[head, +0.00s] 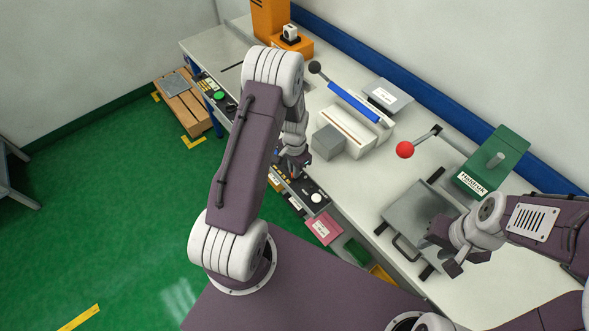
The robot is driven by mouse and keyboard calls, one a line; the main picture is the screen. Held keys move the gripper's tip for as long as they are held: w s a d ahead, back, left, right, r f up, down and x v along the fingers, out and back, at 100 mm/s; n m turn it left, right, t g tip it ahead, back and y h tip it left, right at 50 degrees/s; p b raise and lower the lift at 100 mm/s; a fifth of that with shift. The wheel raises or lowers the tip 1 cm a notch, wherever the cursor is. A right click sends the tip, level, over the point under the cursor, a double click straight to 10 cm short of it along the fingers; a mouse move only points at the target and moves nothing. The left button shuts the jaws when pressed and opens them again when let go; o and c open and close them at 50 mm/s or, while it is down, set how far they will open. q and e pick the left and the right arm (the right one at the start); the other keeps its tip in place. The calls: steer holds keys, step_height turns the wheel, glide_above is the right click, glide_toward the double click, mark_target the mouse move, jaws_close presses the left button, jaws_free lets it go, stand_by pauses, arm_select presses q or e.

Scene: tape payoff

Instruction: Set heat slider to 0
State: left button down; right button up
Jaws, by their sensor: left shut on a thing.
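My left gripper (294,163) points down at the dark control panel (305,189) on the bench's front edge. It is shut on a small part there, which appears to be the heat slider; the fingers and arm hide the slider and its scale, so I cannot read its setting. A white round knob (316,197) shows on the panel, right of the gripper. A sealer with a blue bar (353,103) stands behind the panel. My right gripper (468,262) looks open and empty, above the bench beside a grey metal tray (410,212).
A red ball-ended lever (405,149) and a green machine (492,160) stand at the right. A grey block (328,142) sits close behind the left gripper. A pink bin (324,229) hangs below the panel. A green button (219,96) is on the left panel.

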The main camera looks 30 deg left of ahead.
mark_target(300, 183)
arm_select(q)
steer(key=shift+r, duration=0.1)
steer(key=shift+s+d, duration=0.25)
steer(key=shift+d, duration=0.4)
steer(key=shift+s+d, duration=0.25)
steer(key=shift+d, duration=0.4)
steer(key=shift+a, duration=0.1)
steer(key=c, duration=1.5)
jaws_free()
steer(key=shift+c, duration=0.2)
steer(key=shift+o, duration=0.3)
steer(key=shift+s+d, duration=0.1)
steer(key=shift+d, duration=0.15)
